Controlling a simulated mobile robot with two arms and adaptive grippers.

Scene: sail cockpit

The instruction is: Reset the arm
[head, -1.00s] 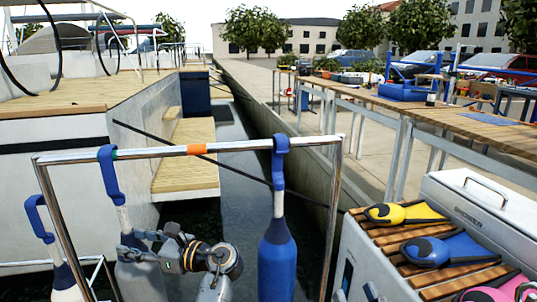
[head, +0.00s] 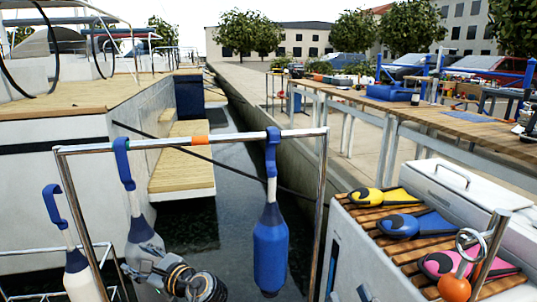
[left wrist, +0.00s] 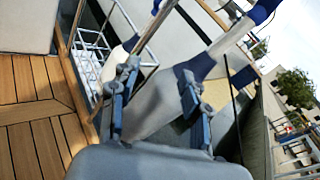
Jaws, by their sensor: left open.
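My left gripper (head: 140,268) is low in the head view, in front of the lower part of a grey fender (head: 146,236) with a blue top. In the left wrist view its two fingers (left wrist: 160,78) are apart. The grey fender (left wrist: 150,108) with a dark blue neck shows between and beyond them; I cannot tell whether they touch it. My right gripper is not in view.
A steel rail (head: 230,138) with an orange band carries the grey fender and a blue fender (head: 270,245). A white fender (head: 78,268) hangs at left. Fins lie on a slatted seat (head: 362,207) at right. An orange ball (head: 454,288) is near a steel post.

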